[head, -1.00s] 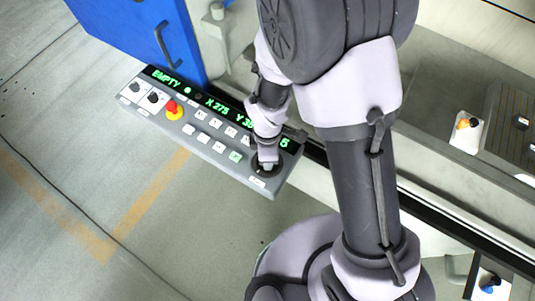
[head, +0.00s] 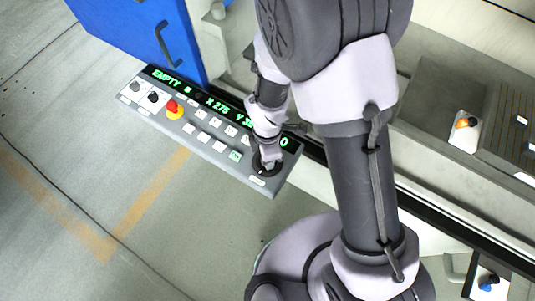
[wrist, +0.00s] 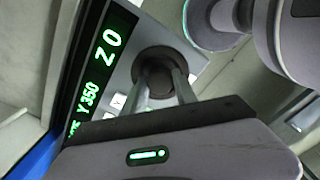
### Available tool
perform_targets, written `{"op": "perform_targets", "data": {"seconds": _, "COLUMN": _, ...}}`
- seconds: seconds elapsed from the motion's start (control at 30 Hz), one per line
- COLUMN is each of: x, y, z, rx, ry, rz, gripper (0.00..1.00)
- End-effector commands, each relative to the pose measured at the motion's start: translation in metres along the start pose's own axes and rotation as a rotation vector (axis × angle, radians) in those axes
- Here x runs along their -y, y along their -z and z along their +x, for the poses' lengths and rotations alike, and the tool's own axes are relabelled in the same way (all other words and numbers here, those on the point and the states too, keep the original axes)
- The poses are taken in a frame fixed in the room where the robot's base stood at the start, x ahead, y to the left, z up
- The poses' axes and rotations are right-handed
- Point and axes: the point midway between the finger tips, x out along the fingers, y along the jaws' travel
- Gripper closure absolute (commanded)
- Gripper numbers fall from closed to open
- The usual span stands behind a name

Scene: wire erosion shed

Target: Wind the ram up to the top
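A grey control panel (head: 190,140) runs slantwise in the head view. Its green display (head: 215,103) reads EMPTY, X 275, then Y, partly hidden by my arm. In the wrist view the display (wrist: 100,70) reads Y 350 and Z 0. A dark round dial (head: 262,168) sits at the panel's right end; it also shows in the wrist view (wrist: 153,62). My gripper (wrist: 162,82) reaches down onto this dial, one finger on each side of its dark middle, and appears shut on it. The fingertips are partly hidden. The ram is not clearly identifiable.
A red emergency button (head: 173,108), two black switches (head: 153,97) and several white buttons (head: 202,138) are on the panel. A blue cabinet door (head: 145,35) stands behind it. The machine's grey trough (head: 440,110) lies right of my arm.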

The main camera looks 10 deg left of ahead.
Motion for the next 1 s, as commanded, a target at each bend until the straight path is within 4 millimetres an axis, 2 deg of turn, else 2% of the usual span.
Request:
{"op": "perform_targets", "data": {"seconds": 0.03, "x": 0.000, "y": 0.000, "z": 0.000, "rx": 0.000, "ry": 0.000, "rz": 0.000, "gripper": 0.57}}
{"op": "perform_targets", "data": {"seconds": 0.1, "x": 0.000, "y": 0.000, "z": 0.000, "rx": 0.000, "ry": 0.000, "rz": 0.000, "gripper": 0.45}}
{"op": "perform_targets", "data": {"seconds": 0.47, "x": 0.000, "y": 0.000, "z": -0.005, "rx": 0.000, "ry": -0.001, "rz": 0.001, "gripper": 0.45}}
{"op": "perform_targets", "data": {"seconds": 0.57, "x": -0.001, "y": 0.000, "z": -0.022, "rx": -0.001, "ry": -0.003, "rz": 0.001, "gripper": 0.45}}
{"op": "perform_targets", "data": {"seconds": 0.9, "x": -0.001, "y": 0.000, "z": -0.130, "rx": -0.001, "ry": -0.005, "rz": 0.002, "gripper": 0.45}}
{"op": "perform_targets", "data": {"seconds": 1.0, "x": -0.001, "y": 0.000, "z": -0.153, "rx": 0.000, "ry": -0.003, "rz": 0.000, "gripper": 0.45}}
